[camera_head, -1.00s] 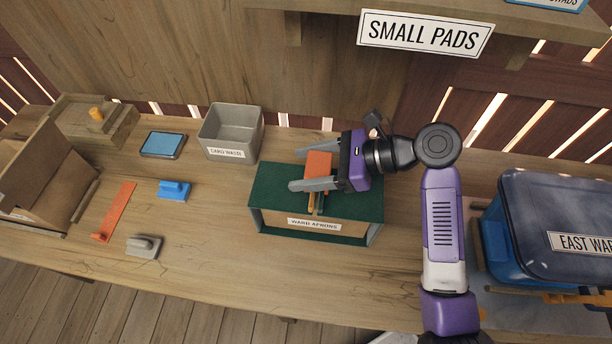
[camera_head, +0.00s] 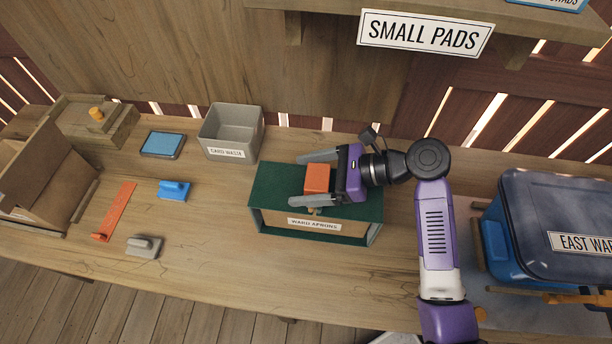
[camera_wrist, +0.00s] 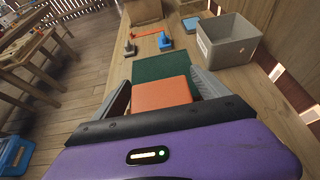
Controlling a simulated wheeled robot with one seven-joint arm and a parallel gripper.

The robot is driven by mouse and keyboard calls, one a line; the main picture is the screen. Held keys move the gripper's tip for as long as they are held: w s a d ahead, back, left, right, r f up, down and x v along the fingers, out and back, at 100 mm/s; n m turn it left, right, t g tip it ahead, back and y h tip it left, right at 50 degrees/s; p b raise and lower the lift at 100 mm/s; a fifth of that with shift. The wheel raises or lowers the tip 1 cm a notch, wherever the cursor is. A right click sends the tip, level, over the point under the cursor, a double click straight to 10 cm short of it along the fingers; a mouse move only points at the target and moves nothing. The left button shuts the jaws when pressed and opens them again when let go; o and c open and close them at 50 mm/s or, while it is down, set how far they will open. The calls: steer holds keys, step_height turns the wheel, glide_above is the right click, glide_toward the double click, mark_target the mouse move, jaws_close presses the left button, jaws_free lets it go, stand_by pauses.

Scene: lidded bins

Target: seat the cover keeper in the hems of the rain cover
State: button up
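The dark green cover (camera_head: 279,181) lies over the top of the box labelled WARD APRONS and looks like the rain cover. An orange block (camera_head: 318,178) sits over the cover's middle, and it also shows in the wrist view (camera_wrist: 161,91). It may be the cover keeper; no label tells. A small tan piece shows below it at the box's front edge. My gripper (camera_head: 314,179) is open over the cover, one finger on each side of the block. In the wrist view a gap shows between the block and the right finger. The hems are not clearly visible.
An orange strip (camera_head: 115,212), a blue-handled tool (camera_head: 174,190) and a grey one (camera_head: 144,246) lie to the left. A grey CARD WASTE bin (camera_head: 233,130) stands behind left. A blue lidded bin (camera_head: 560,225) is at right.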

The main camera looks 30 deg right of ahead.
steer(key=shift+r, duration=0.1)
steer(key=v, duration=1.2)
stand_by(0.4)
